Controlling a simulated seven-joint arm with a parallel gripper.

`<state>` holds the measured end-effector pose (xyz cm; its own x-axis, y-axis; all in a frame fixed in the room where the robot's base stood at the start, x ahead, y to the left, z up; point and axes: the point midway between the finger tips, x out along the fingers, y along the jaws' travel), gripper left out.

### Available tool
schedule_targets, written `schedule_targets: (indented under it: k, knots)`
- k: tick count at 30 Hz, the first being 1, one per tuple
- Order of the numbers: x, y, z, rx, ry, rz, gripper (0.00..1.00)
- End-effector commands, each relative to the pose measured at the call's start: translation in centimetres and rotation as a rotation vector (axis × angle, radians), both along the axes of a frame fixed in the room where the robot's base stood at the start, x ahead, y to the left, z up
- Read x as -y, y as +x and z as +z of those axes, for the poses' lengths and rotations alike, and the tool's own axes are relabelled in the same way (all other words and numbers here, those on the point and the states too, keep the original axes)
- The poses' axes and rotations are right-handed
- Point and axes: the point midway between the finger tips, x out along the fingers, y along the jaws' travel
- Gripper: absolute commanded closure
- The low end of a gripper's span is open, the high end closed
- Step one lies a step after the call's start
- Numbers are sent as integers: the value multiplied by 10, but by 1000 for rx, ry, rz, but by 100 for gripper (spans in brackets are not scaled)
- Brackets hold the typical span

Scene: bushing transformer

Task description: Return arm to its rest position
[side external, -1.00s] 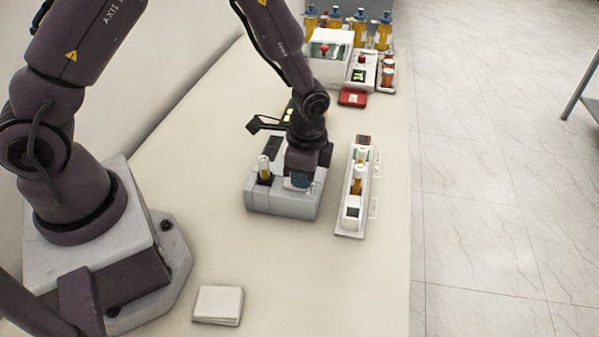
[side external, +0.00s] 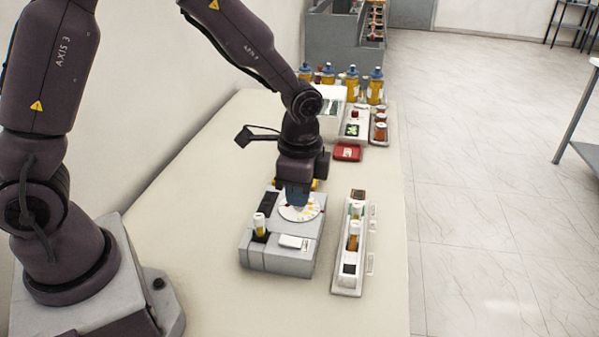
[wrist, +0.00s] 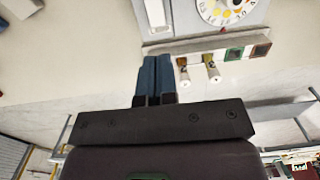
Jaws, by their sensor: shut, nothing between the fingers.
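The dial also shows in the wrist view (wrist: 224,8), at the top right, apart from the fingers. Whether the fingertips touch the device is hard to tell from the side, but they look raised above it.
A vial (side external: 260,226) stands upright in the grey device. A white rack (side external: 346,282) with vials stands to its right. A red box (side external: 347,152), a white machine (side external: 330,115) and several blue-capped bottles (side external: 376,87) stand behind. The near table surface (side external: 215,215) is clear.

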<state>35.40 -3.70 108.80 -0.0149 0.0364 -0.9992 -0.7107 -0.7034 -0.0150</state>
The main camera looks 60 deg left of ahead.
Motion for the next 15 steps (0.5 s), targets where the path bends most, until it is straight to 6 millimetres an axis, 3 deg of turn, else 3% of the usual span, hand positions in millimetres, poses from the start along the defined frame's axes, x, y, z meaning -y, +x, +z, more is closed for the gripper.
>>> schedule_targets:
  k: [6, 12, 15]
  knots:
    - [1, 2, 35, 4, -1, -1, 100]
    - [2, 1, 45, 1, -1, 40, 100]
    - [0, -12, 40, -32, 4, 141, 100]
